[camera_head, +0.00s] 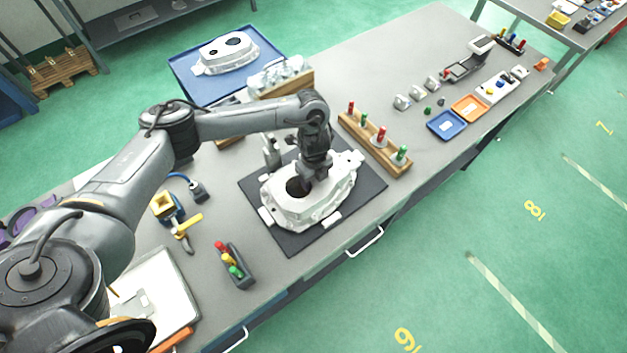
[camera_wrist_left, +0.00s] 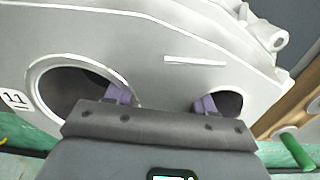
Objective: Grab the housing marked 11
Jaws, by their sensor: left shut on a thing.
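The housing marked 11 is a pale cast-aluminium part (camera_head: 325,208) over the black mat (camera_head: 262,222) near the bench's front edge. In the left wrist view the housing (camera_wrist_left: 150,45) fills the top, with its "11" label (camera_wrist_left: 15,99) at the left edge. My left gripper (camera_head: 313,181) comes down on it from above. In the wrist view the purple fingers of the gripper (camera_wrist_left: 161,101) reach into two openings, shut on the metal between them. The fingertips are hidden inside. I cannot tell whether the housing touches the mat. My right gripper is not in view.
Another housing (camera_head: 225,54) sits on a blue tray (camera_head: 187,76) at the back. A wooden rack (camera_head: 366,136) with red and green pegs stands close right of the mat. A small peg holder (camera_head: 240,275) and a yellow-handled tool (camera_head: 184,230) lie left.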

